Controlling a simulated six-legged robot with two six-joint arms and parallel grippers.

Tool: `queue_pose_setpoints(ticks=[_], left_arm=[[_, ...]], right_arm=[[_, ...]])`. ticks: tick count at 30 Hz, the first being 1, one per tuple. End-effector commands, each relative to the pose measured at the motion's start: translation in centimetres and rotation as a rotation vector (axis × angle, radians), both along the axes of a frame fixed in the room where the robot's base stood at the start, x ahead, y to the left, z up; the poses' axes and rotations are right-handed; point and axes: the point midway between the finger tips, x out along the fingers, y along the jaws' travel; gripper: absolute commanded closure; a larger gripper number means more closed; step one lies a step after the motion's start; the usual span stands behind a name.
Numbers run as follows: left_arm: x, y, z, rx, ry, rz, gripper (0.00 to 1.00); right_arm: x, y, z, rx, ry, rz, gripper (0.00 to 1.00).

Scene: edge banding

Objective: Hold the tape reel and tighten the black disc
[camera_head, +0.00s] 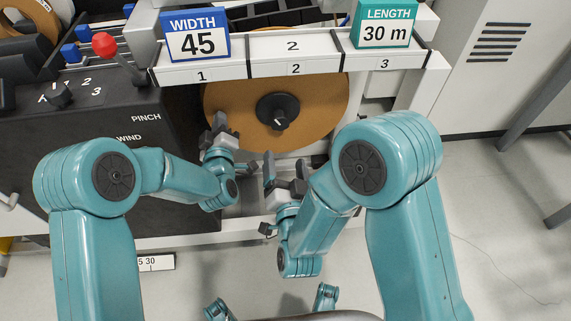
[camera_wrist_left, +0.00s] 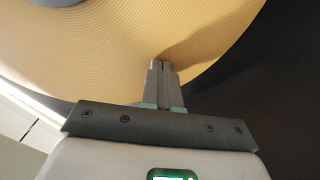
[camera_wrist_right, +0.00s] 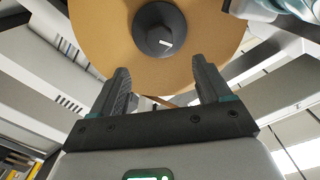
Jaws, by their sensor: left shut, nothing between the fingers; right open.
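The tape reel (camera_head: 325,100) is a large tan-brown wound disc mounted upright under the numbered shelf. It also fills the upper part of the left wrist view (camera_wrist_left: 110,60). The black disc (camera_head: 278,110) with its knob sits at the reel's centre, and it shows at the top of the right wrist view (camera_wrist_right: 160,30). My left gripper (camera_head: 219,124) is shut and empty at the reel's lower left; whether its tips touch the reel I cannot tell. My right gripper (camera_head: 284,170) is open and empty, below the black disc and apart from it, its fingers pointing toward the reel.
A black control box (camera_head: 90,130) with a dial and a red-knobbed lever (camera_head: 105,45) stands left of the reel. Above the reel runs a white shelf (camera_head: 295,60) with a blue WIDTH 45 sign (camera_head: 196,36) and a green LENGTH sign (camera_head: 384,24).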

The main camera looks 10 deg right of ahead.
Motion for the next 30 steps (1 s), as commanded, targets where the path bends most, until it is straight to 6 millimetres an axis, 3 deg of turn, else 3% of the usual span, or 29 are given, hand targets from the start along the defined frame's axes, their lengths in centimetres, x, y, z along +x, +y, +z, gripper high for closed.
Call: queue_pose_setpoints(ticks=[6,14,20,25,30], left_arm=[[0.1,0.1,0.1,-0.001,-0.004,0.002,1.0],[0.1,0.1,0.1,-0.001,-0.004,0.002,1.0],[0.1,0.1,0.1,-0.001,-0.004,0.002,1.0],[0.1,0.1,0.1,-0.001,-0.004,0.002,1.0],[0.1,0.1,0.1,-0.001,-0.004,0.002,1.0]], right_arm=[[0.0,0.0,0.0,-0.041,0.001,0.0,0.23],[0.1,1.1,0.1,-0.435,-0.014,0.077,0.23],[1.1,-0.6,0.3,-0.583,-0.027,0.08,0.23],[3.2,-1.1,0.2,-0.577,-0.021,0.066,0.23],[6.9,-0.8,0.3,-0.577,-0.022,0.064,0.23]])
